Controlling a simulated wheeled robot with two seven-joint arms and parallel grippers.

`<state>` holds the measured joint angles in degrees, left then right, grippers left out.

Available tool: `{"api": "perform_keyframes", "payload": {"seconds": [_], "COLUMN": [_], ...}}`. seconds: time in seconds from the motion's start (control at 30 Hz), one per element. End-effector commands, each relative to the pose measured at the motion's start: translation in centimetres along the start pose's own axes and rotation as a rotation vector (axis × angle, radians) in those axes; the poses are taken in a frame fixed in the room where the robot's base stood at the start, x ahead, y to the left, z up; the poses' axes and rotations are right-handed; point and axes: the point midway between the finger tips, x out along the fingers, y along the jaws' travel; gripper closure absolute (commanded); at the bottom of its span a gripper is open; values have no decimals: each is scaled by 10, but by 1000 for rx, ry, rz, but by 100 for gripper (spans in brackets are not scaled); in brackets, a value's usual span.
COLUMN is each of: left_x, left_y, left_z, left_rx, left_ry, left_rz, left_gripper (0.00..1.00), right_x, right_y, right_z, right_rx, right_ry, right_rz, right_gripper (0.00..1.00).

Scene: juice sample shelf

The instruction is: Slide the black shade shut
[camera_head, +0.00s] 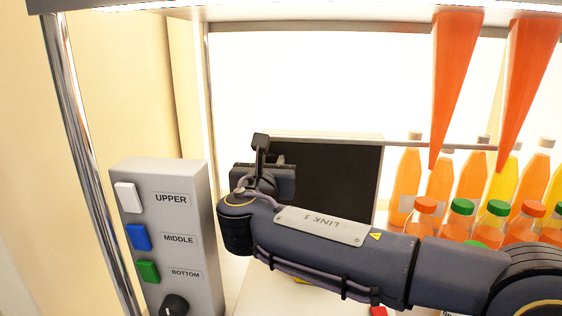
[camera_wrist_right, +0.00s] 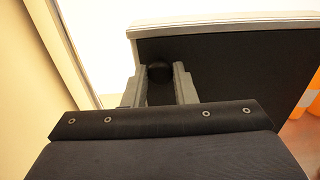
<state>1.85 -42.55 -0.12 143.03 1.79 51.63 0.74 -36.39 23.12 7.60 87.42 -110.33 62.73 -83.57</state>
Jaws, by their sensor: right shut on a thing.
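The black shade (camera_head: 335,170) is a dark panel with a pale rail along its top. It stands upright in front of the bright back panel and covers only part of its width. It also shows in the right wrist view (camera_wrist_right: 235,75). My right gripper (camera_head: 264,156) is at the shade's left end. In the right wrist view, its two fingers (camera_wrist_right: 160,75) are closed around a small dark knob (camera_wrist_right: 159,72) on the shade. My left gripper is out of view.
A grey control box (camera_head: 182,235) with UPPER, MIDDLE and BOTTOM buttons stands at the left, close to my right wrist. Several juice bottles (camera_head: 407,180) stand at the right. Two orange cones (camera_head: 455,80) hang point down above them. A chrome post (camera_head: 80,140) is at the far left.

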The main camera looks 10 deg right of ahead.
Motion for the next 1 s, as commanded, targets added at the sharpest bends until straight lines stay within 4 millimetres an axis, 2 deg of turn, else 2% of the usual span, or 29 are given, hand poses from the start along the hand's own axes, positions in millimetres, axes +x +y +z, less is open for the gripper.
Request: {"api": "perform_keyframes", "payload": {"seconds": [0.27, 0.3, 0.37, 0.8, 0.87, 1.0], "left_x": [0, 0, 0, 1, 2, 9], "left_y": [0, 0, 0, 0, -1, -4], "left_z": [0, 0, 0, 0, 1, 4], "left_rx": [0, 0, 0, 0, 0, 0], "left_ry": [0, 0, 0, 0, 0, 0], "left_rz": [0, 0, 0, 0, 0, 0], "left_gripper": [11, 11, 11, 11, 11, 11], "right_x": [-2, -2, -2, -3, -7, -27], "right_y": [4, 4, 4, 3, 3, 3], "right_z": [0, 0, 0, 0, 0, -2], "right_rx": [1, 1, 1, 1, 2, 3], "right_ry": [0, 0, 0, -1, -2, -3], "right_rz": [13, 13, 13, 9, 10, 13], "right_gripper": [100, 73, 67, 67, 67, 67]}}
